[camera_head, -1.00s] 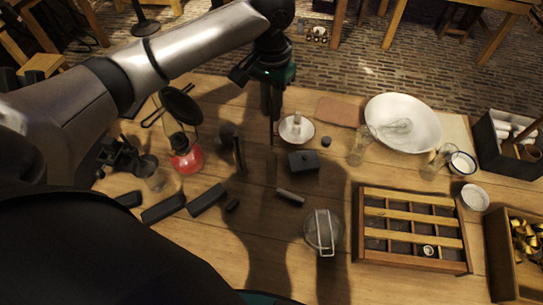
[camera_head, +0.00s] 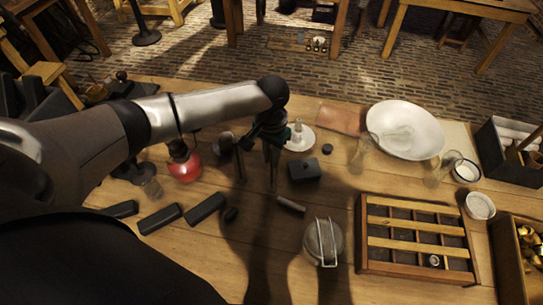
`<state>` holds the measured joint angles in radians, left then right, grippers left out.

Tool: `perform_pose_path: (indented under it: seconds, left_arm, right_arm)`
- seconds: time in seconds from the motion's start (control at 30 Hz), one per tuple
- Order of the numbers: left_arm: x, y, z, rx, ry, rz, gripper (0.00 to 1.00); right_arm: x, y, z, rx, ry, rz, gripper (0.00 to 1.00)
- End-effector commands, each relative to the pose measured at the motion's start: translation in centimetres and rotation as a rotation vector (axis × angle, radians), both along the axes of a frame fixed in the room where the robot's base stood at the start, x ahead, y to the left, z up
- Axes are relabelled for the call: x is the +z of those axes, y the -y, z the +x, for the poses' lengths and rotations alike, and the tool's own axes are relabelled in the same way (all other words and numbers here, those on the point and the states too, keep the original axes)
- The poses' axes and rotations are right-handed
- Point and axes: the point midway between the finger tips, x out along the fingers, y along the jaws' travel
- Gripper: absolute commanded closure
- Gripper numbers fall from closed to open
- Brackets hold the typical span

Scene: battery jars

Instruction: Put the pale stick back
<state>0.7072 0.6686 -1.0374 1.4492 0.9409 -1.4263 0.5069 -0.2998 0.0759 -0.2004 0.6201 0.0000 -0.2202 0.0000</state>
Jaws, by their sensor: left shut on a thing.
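My left gripper (camera_head: 272,153) points down over the middle of the table and is shut on a thin stick (camera_head: 273,180), which hangs upright below the fingers. It looks dark in the shade, so I cannot tell its colour or whether its lower end touches the table. A short pale grey rod (camera_head: 291,205) lies on the table just right of and nearer than the stick. A wooden tray with compartments (camera_head: 362,262) stands at the right; a small round thing sits in one compartment. My right gripper is not in view.
A dark box (camera_head: 304,169) stands close right of the gripper, with a white dish (camera_head: 306,141) behind. A glass jar with a wire handle (camera_head: 323,242) stands in front. Dark blocks (camera_head: 205,208) and a red lamp (camera_head: 184,167) are left. A large white bowl (camera_head: 420,148) is at back right.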

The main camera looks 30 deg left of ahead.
Motion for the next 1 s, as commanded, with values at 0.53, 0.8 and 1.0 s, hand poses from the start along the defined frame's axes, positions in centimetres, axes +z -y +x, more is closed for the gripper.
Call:
perform_pose_path:
  seconds: [0.53, 0.8, 1.0]
  left_arm:
    - [-0.2, 0.0, 0.0, -0.001, 0.000, 0.000, 0.56]
    - [-0.1, 0.0, 0.0, 0.000, 0.000, 0.000, 0.53]
    - [1.8, 0.0, 0.1, -0.001, 0.003, -0.001, 0.53]
  right_arm:
    - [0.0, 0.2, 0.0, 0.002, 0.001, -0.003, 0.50]
    - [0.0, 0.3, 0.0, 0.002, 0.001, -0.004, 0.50]
    - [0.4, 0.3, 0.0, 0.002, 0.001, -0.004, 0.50]
